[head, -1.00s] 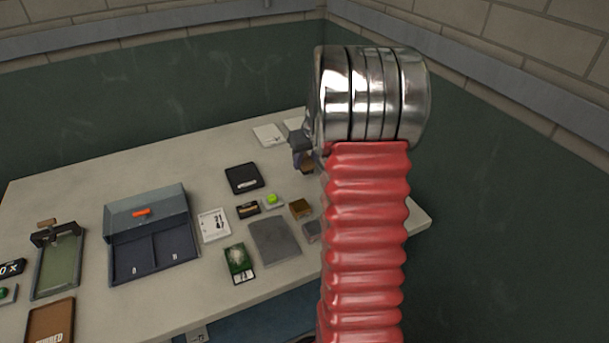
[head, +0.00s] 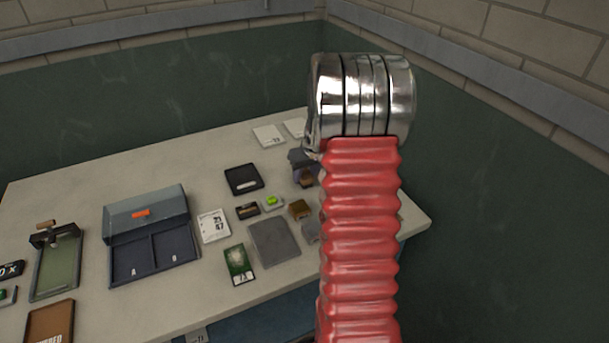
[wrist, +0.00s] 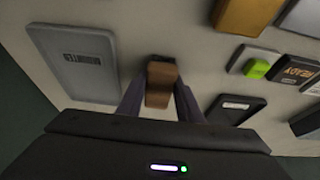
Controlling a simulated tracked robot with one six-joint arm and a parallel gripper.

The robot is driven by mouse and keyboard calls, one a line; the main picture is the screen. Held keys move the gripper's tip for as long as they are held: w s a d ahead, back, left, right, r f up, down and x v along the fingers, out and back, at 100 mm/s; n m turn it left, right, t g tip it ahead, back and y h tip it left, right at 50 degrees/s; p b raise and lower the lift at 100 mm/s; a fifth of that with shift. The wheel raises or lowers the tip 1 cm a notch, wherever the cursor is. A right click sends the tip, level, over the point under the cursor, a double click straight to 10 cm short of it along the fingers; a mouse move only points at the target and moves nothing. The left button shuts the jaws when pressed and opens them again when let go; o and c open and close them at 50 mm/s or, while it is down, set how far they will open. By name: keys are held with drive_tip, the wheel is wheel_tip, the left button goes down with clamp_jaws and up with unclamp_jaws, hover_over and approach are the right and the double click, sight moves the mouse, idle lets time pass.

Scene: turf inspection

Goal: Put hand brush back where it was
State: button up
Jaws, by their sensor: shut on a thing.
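The hand brush shows as a brown wooden block (wrist: 161,82) between my two gripper fingers (wrist: 160,100) in the wrist view. My gripper is shut on it. In the head view, my dark gripper (head: 301,158) is at the back right of the table, with the brown brush (head: 308,179) below it, partly hidden by my red arm. I cannot tell whether the brush touches the table.
A black tray (head: 243,179) lies left of my gripper on the table (head: 80,192). A green-button box (head: 272,202), a brown block (head: 299,208) and a grey slab (head: 273,243) lie nearer. A grey labelled plate (wrist: 75,65) lies left of the brush in the wrist view.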

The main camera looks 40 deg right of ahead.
drive_tip(key=o, duration=1)
drive_tip(key=v, duration=1.2)
idle(0.4)
